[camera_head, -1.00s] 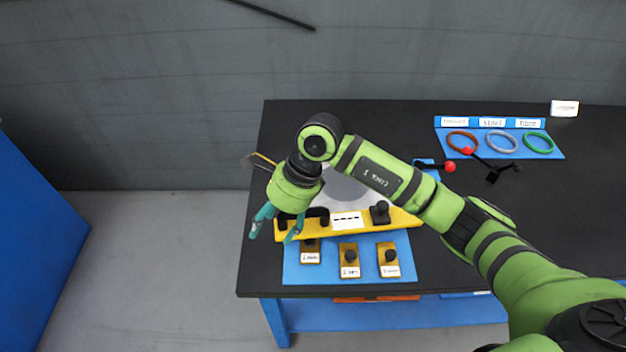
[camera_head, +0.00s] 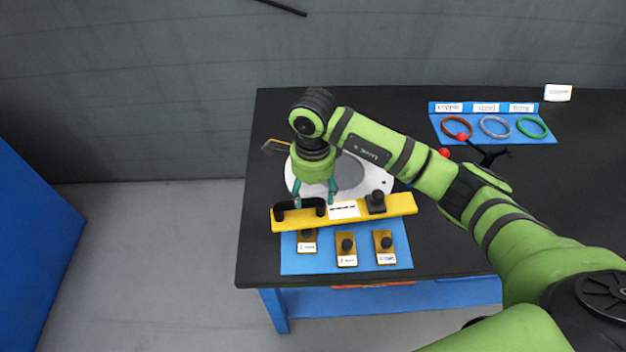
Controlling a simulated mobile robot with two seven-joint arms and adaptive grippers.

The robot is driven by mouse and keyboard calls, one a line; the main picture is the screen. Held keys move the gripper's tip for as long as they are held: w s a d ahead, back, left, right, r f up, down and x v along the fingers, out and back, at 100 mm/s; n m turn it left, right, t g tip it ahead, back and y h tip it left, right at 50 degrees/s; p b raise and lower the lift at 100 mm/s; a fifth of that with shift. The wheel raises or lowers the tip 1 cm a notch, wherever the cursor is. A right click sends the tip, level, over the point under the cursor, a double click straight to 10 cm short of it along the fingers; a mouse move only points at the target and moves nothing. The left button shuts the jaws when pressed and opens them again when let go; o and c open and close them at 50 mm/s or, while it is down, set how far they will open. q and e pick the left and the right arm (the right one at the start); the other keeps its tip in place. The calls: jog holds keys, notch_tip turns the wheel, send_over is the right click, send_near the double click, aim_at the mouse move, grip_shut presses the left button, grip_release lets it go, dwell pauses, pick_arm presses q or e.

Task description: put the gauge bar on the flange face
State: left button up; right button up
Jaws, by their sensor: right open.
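The yellow gauge bar (camera_head: 405,203), with a black arched handle (camera_head: 289,211) at its left, a white label and a black knob at its right, lies at the back of a blue mat. The pale round flange face (camera_head: 376,178) is just behind it, partly hidden by my right arm; I cannot tell whether the bar touches it. My right gripper (camera_head: 316,196) points down with teal fingers apart, at the handle and over the front left of the flange. Whether the fingers straddle the handle is unclear. My left gripper is out of view.
The blue mat (camera_head: 321,265) carries several small brass blocks with black knobs. At the back right, a blue board (camera_head: 437,120) holds copper-coloured, grey and green rings. A dark stand with red balls (camera_head: 462,137) is near it. The black tabletop (camera_head: 545,200) is clear at right.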

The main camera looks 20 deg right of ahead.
aim_at(313, 202)
jog(key=shift+f+p, duration=0.6)
jog(key=shift+f, duration=1.7)
grip_shut()
